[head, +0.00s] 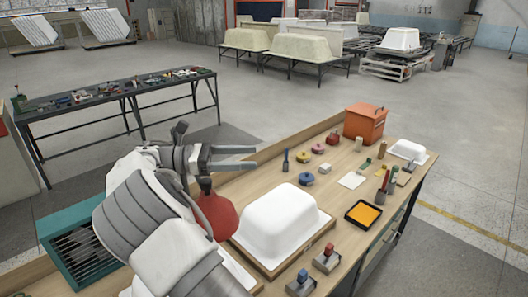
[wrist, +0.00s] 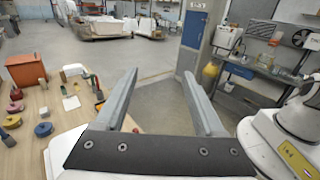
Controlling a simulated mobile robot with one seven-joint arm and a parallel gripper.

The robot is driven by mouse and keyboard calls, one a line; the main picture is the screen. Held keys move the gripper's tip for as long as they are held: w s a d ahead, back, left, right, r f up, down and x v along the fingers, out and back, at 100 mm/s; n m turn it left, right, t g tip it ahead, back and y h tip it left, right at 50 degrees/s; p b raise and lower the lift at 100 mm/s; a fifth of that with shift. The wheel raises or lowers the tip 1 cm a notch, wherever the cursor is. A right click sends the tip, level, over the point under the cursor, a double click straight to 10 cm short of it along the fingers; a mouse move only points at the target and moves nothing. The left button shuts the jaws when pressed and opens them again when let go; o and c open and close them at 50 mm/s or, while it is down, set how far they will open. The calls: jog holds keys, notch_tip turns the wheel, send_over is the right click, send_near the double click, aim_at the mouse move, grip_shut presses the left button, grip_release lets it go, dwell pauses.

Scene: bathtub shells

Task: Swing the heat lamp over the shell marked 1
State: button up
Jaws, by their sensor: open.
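The heat lamp's red shade (head: 215,214) shows in the head view beside the left side of a white tub-shaped shell (head: 283,218). Its upper part and mounting are largely hidden by my arm. The shell sits on a wooden board on the bench. Another white shell or its base (head: 238,274) is mostly hidden below my arm. I cannot read a number on either. My gripper (head: 256,157) is open and empty, above the bench and just above and behind the lamp shade. In the wrist view its two fingers (wrist: 160,75) are spread with nothing between them.
The bench holds an orange box (head: 366,123), an orange-filled tray (head: 363,214), two small blocks with red (head: 327,257) and blue knobs, and several small tools. A teal crate (head: 82,245) is at left. A tool table (head: 115,95) stands behind, across open floor.

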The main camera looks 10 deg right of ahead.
jog(key=d+r, duration=0.2)
jog(key=d, duration=0.1)
jog(key=s+d+r, duration=0.1)
jog(key=shift+s+d+b, duration=0.1)
jog(key=shift+d+b, duration=0.25)
jog(key=shift+c, duration=0.3)
